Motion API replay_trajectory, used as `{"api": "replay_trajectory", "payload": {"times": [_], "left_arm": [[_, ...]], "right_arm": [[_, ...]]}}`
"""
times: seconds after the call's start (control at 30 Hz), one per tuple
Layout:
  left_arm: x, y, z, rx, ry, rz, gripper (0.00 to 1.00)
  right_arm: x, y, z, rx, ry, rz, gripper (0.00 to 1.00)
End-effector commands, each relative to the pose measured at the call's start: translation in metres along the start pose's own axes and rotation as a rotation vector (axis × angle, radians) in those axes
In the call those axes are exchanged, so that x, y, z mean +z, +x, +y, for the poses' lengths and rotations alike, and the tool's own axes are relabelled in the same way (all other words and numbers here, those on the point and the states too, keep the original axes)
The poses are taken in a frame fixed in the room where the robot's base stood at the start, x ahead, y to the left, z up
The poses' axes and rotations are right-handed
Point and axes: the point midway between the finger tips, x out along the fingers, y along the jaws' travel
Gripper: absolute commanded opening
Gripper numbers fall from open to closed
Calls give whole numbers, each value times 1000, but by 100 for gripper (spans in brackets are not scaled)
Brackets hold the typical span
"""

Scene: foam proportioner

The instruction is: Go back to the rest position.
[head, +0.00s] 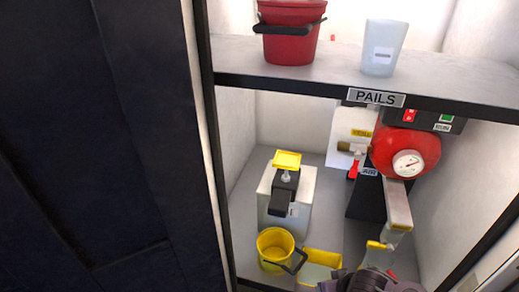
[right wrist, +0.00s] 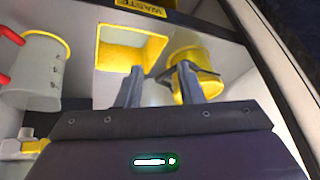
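My right gripper (right wrist: 159,68) is open in the right wrist view, with its two fingers apart and nothing visible between them. One finger overlaps a yellow pail (right wrist: 205,62) in the picture; I cannot tell whether they touch. In the head view only dark parts of my right arm show at the bottom edge, right of the yellow pail (head: 275,247) and in front of the yellow-rimmed waste tray (head: 322,259). The fingertips cannot be made out there. My left gripper is not in view.
A dark panel (head: 100,150) fills the left.

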Motion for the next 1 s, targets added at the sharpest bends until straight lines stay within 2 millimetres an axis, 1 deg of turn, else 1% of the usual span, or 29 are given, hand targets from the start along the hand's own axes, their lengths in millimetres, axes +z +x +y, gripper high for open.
{"api": "replay_trajectory", "payload": {"times": [0.03,0.17,0.27,0.33,0.47,0.57,0.67,0.7,0.77,0.8,0.87,0.9,0.97,1.0], "left_arm": [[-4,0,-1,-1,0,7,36],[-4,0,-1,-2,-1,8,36],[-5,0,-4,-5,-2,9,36],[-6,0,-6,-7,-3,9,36],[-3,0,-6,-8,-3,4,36],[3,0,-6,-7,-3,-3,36],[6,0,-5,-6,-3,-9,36],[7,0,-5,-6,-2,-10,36],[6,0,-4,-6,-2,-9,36],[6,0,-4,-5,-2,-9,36],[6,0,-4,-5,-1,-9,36],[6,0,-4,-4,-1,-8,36],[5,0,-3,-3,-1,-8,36],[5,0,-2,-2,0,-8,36]], "right_arm": [[4,6,1,-6,8,-7,34],[16,23,4,-21,28,-24,34],[30,41,6,-34,46,-42,34],[42,55,8,-43,61,-55,34],[75,86,13,-57,91,-85,34],[109,114,17,-60,113,-110,34],[160,144,21,-52,133,-144,34],[186,156,22,-42,138,-161,34],[229,172,24,-23,137,-188,34],[258,180,24,-7,131,-208,34],[302,187,24,18,113,-239,34],[330,190,23,35,97,-260,34],[368,191,22,59,69,-289,34],[390,190,21,74,49,-308,34]]}}
